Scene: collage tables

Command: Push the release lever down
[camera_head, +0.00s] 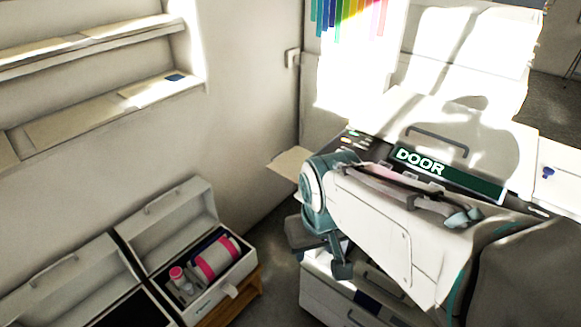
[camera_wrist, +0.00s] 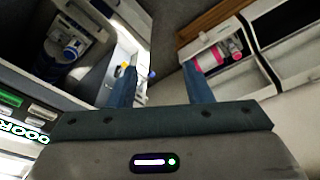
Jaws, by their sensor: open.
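My gripper (camera_wrist: 160,78) is open and empty in the wrist view, with its two teal fingers spread apart. In the head view its teal parts (camera_head: 335,255) hang at the left side of the white machine, partly hidden by my arm. The machine's dark front strip (camera_head: 487,183) carries a lit green "DOOR" sign (camera_head: 420,162). I cannot clearly pick out the release lever. A small blue knob (camera_wrist: 152,73) and a yellow piece (camera_wrist: 124,67) show near the left finger, by a white panel; I cannot tell if either belongs to the lever.
An open white case (camera_head: 222,287) with a pink-and-white roll (camera_head: 217,258) stands at lower left, beside another open case (camera_head: 70,280). A pale flap (camera_head: 289,162) juts from the machine's left side. Shelves (camera_head: 95,100) line the left wall. Floor shows between case and machine.

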